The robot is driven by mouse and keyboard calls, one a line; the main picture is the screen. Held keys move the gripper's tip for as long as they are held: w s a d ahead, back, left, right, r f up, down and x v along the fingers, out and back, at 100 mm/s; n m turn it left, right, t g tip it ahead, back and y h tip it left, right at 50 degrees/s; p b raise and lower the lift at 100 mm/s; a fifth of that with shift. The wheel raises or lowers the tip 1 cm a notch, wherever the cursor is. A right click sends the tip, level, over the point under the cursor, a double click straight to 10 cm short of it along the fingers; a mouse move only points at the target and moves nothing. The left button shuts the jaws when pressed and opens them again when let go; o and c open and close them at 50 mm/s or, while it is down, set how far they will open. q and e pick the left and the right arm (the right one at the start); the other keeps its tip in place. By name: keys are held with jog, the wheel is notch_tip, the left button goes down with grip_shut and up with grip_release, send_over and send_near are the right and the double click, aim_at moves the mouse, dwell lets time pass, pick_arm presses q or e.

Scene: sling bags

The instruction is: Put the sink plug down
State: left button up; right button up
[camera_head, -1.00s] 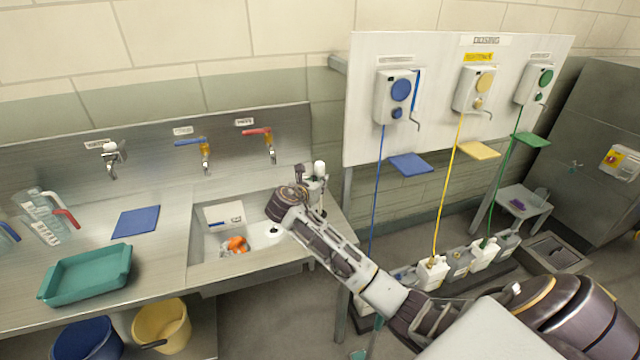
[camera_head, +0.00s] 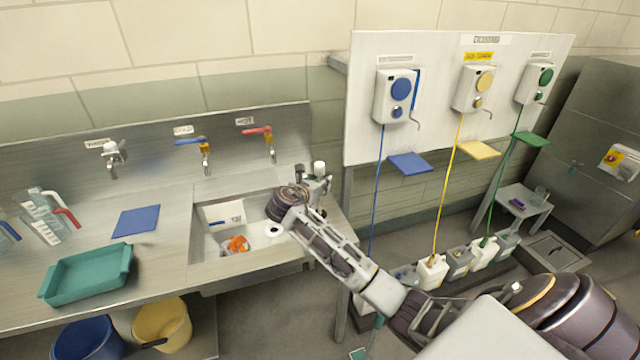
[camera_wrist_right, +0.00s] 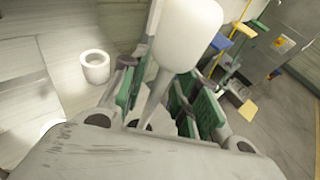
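A white-knobbed upright piece (camera_head: 319,167), which I take to be the sink plug, stands at the right end of the sink (camera_head: 197,238). In the right wrist view its large white knob and thin pale stem (camera_wrist_right: 188,32) rise between my green-padded fingers. My right gripper (camera_head: 318,186) is around the stem, with the fingers (camera_wrist_right: 158,100) apart on either side; whether a pad touches is hard to tell. The stem's lower end is hidden. My left gripper is not in view.
An orange item (camera_head: 238,244) and a white labelled box (camera_head: 224,215) lie in the sink. A teal tray (camera_head: 88,274), blue mat (camera_head: 136,221) and clear jugs stand on the left counter. Taps line the back wall. A dosing panel (camera_head: 440,140) stands right of the sink.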

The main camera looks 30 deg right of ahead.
jog(key=shift+r, duration=0.1)
jog(key=v, duration=1.2)
